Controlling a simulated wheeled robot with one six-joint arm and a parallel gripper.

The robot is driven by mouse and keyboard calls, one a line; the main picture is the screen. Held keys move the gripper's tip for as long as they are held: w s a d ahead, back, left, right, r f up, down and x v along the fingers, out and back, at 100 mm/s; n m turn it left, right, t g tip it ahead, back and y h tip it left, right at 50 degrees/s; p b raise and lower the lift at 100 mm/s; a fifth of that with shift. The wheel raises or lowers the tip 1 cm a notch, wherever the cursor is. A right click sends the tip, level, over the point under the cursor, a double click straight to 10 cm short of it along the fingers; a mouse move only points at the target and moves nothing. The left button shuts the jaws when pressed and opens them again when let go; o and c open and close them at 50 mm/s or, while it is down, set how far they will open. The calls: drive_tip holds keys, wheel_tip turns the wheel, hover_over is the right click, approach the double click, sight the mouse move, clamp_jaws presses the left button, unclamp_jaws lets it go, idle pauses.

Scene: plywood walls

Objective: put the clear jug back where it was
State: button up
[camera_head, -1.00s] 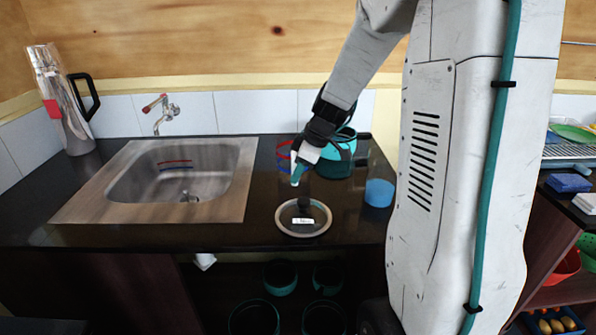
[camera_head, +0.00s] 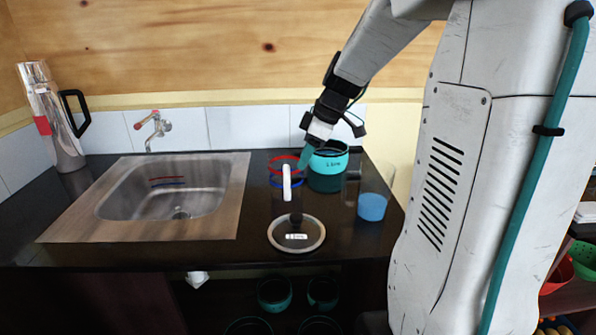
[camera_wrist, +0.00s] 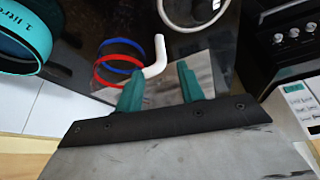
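The clear jug (camera_head: 287,182) stands on the dark counter right of the sink. Its walls are almost invisible; I see its red ring, blue ring and white handle. In the wrist view its rings and white handle (camera_wrist: 158,52) show just beyond my fingertips. My gripper (camera_head: 303,166) is above and beside the jug, close to the handle, with its teal fingers pointing down. In the wrist view my gripper (camera_wrist: 159,74) has its two fingers apart, with the handle's end near the gap. I cannot tell whether a finger touches it.
A round lid (camera_head: 296,236) lies in front. A clear vessel with blue contents (camera_head: 372,206) stands to the right. The sink (camera_head: 240,195) is left, with a steel flask (camera_head: 52,120) beyond it.

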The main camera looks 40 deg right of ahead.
drive_tip(key=s+a+r+m+g+h, duration=0.1)
drive_tip(key=s+a+r+m+g, duration=0.2)
drive_tip(key=s+a, duration=0.85)
drive_tip(key=s+a+m+h, duration=0.1)
drive_tip(key=s+a+m, duration=0.1)
drive_tip(key=s, duration=0.4)
drive_tip(key=s+a+f+m+h, duration=0.1)
drive_tip(key=s+a+m, duration=0.2)
drive_tip(key=s, duration=0.3)
drive_tip(key=shift+s+a+f+m+t, duration=0.2)
drive_tip(key=shift+a+f+m+t, duration=0.1)
drive_tip(key=shift+a+t, duration=0.1)
